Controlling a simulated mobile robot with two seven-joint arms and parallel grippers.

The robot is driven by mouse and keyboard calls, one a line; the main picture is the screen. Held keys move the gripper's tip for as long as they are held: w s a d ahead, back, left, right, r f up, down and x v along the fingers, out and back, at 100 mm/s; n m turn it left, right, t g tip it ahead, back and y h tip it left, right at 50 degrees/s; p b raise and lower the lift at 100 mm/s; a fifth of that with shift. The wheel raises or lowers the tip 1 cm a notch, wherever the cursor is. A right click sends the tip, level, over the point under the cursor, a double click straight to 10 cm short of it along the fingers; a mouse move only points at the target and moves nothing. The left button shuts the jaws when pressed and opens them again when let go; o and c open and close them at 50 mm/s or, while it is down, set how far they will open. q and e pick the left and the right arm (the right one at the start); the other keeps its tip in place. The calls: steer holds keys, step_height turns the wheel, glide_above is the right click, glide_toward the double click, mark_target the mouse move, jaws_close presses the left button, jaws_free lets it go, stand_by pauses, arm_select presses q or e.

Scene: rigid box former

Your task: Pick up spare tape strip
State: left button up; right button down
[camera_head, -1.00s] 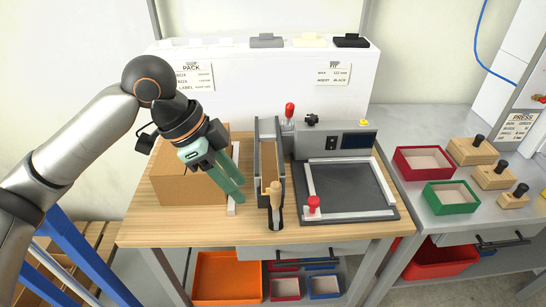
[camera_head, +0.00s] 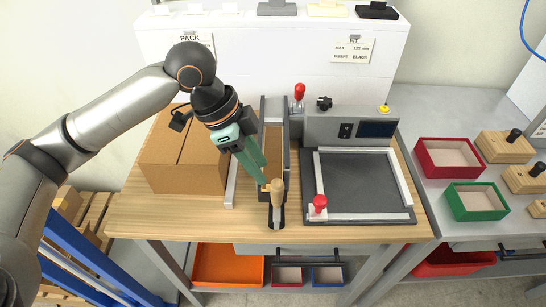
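No tape strip can be told for sure. A tiny yellowish patch (camera_head: 265,187) shows just below my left fingertips, too small to identify. My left gripper (camera_head: 262,180) has green fingers pointing down over the front left edge of the narrow grey trough (camera_head: 284,172). Its fingers lie close together in this view, so whether they are open, or hold anything, is unclear. A wooden-handled tool (camera_head: 277,192) stands upright at the trough's front end, just right of the fingertips. My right gripper is out of view.
A closed cardboard box (camera_head: 185,160) stands left, with a thin pale bar (camera_head: 231,186) beside it. A grey device (camera_head: 348,125) and framed dark plate (camera_head: 360,183) with a red knob (camera_head: 320,203) stand right. Red (camera_head: 447,158) and green (camera_head: 478,201) trays sit on the right bench.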

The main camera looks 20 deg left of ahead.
mark_target(268, 185)
arm_select(q)
steer(key=x, duration=0.5)
steer(key=shift+a+f, duration=0.25)
steer(key=shift+a, duration=0.05)
jaws_close()
